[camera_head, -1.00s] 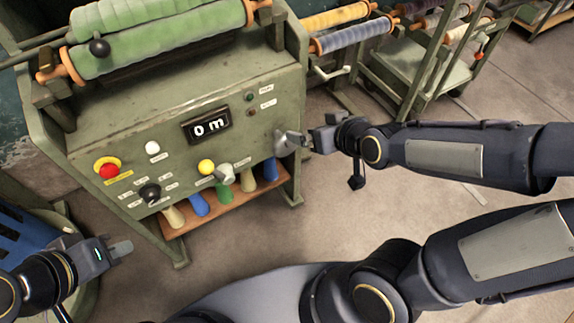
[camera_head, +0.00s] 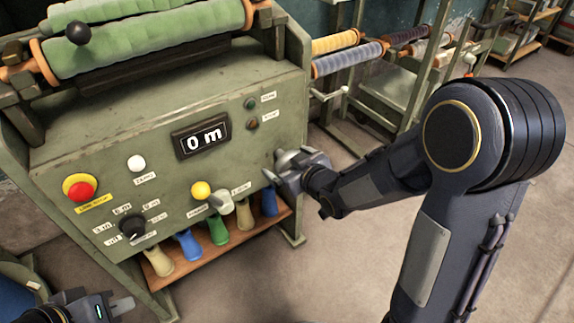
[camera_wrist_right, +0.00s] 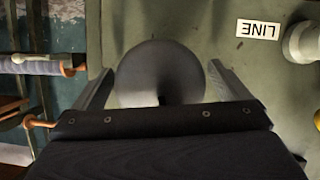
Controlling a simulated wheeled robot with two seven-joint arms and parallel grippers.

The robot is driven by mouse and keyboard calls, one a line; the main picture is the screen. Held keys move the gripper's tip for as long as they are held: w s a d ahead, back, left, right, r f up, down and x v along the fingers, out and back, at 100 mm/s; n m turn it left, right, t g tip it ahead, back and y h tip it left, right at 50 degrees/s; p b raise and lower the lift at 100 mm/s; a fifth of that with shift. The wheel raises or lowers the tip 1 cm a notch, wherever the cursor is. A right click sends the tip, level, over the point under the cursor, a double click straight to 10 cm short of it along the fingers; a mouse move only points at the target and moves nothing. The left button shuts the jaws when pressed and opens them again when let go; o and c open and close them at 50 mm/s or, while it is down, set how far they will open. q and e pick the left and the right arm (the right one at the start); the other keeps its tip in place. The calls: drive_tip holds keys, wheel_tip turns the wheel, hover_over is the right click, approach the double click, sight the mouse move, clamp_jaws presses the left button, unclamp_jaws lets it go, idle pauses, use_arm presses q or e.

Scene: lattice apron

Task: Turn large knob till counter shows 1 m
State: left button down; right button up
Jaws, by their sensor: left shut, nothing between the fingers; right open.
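The green machine (camera_head: 110,165) has a counter (camera_head: 201,138) reading "0 m". A large round grey knob (camera_head: 288,157) sits at the right of its front panel. My right gripper (camera_head: 276,170) is at this knob and partly covers it. In the right wrist view, the knob (camera_wrist_right: 160,72) lies between the two spread fingers of my right gripper (camera_wrist_right: 161,70). The fingers are open, one on each side; I cannot tell whether they touch it. My left gripper (camera_head: 122,305) is shut and empty at the bottom left, away from the panel.
A green roll (camera_head: 150,40) lies on top. Floor is clear in front.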

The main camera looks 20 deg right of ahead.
drive_tip(key=shift+w+a+f, duration=0.1)
drive_tip(key=shift+w+f, duration=0.1)
drive_tip(key=shift+w, duration=0.2)
drive_tip(key=c, duration=1)
drive_tip(key=shift+m+b, duration=0.3)
